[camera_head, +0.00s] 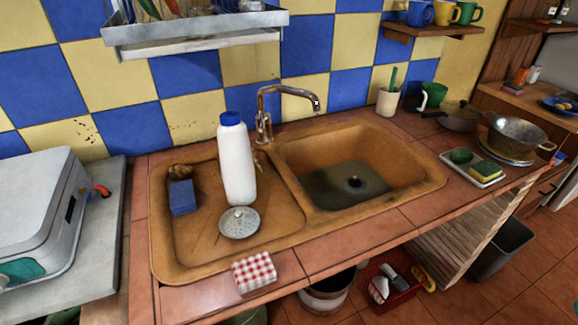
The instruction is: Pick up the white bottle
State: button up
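The white bottle (237,164) has a blue cap and stands upright on the drainer side of the brown sink (160,236). It is left of the basin, close to the tap. Its whole front shows and nothing covers it. My gripper is not in this view.
Near the bottle are a round metal strainer (239,222) in front, a blue box (182,197) to the left, and a metal tap (264,112) behind right. A checkered cloth (254,271) lies at the counter's front edge. A metal rack (195,30) hangs above.

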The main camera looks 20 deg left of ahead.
aim_at(236, 158)
jog(key=z, duration=1.4)
jog(key=k, duration=1.05)
jog(key=u, duration=1.25)
jog(key=i, duration=0.5)
